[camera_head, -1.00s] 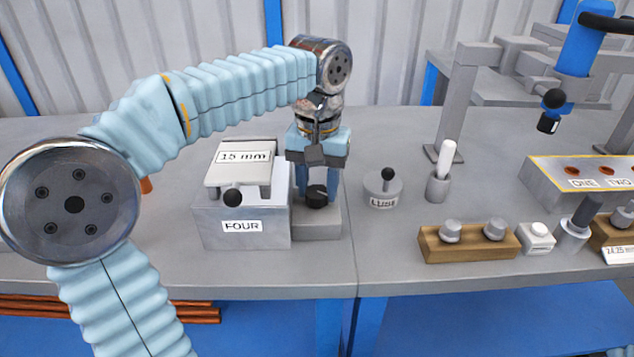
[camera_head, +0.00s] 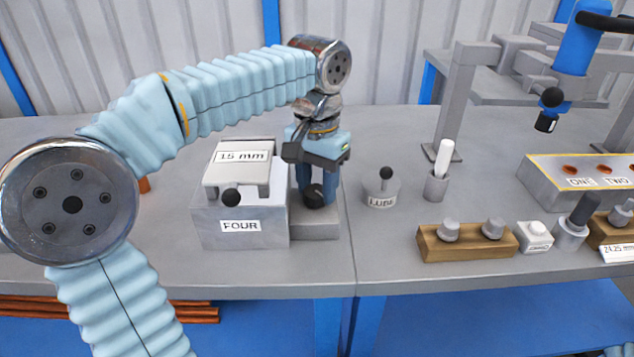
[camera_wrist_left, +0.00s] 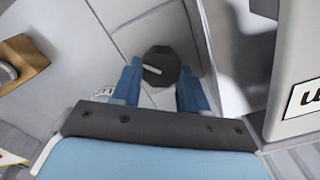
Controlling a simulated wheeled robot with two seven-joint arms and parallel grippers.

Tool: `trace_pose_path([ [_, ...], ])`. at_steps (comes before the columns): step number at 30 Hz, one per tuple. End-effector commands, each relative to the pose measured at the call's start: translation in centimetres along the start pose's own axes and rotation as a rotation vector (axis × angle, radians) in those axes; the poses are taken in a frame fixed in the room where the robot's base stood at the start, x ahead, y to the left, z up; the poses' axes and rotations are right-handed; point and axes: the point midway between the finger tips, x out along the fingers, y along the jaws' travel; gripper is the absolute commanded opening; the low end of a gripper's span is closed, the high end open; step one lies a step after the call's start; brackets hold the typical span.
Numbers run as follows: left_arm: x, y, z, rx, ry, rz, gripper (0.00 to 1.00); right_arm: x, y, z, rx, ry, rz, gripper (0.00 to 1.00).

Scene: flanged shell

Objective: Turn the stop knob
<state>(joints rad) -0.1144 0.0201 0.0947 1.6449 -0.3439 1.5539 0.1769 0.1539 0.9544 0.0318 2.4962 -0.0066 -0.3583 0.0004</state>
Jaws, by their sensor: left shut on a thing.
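The stop knob (camera_head: 314,195) is a black knob on a low grey block (camera_head: 316,229) beside the box labelled FOUR. In the left wrist view the knob (camera_wrist_left: 161,66) shows a pale pointer line on its top. My left gripper (camera_head: 317,188) points straight down over it. Its blue fingers (camera_wrist_left: 160,85) stand on either side of the knob and are shut on it. The fingers partly hide the knob in the head view.
The grey FOUR box (camera_head: 240,222) with a 15 mm plate (camera_head: 240,165) stands just left of the knob. A LUBE pot (camera_head: 381,188) stands to the right. A wooden block (camera_head: 468,244) with pegs is farther right. The front table strip is clear.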

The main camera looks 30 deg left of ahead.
Motion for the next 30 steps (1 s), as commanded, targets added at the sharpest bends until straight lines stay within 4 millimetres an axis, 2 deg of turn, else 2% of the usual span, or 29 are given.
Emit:
trace_pose_path([
  [3,-0.1,0.0,0.0,-0.001,0.003,0.000,0.13,0.0,0.0,0.0,0.000,0.000,0.000,0.43],
  [4,-0.1,0.0,0.0,-0.001,0.003,0.000,0.45,0.0,0.0,0.0,0.000,0.000,0.000,0.43],
  [9,-0.1,0.0,0.0,-0.001,0.002,0.000,0.69,0.0,0.0,0.0,0.000,0.000,0.000,0.43],
  [20,-0.6,0.0,-0.1,-0.001,0.003,0.000,0.69,0.0,0.0,0.0,0.000,0.000,0.000,0.43],
  [23,-2.0,0.0,-0.1,-0.001,0.004,0.000,0.69,0.1,0.0,0.0,0.000,0.000,0.000,0.43],
  [30,-8.4,0.1,-0.1,-0.001,0.006,0.002,0.69,0.0,0.0,0.0,0.000,0.000,0.000,0.43],
])
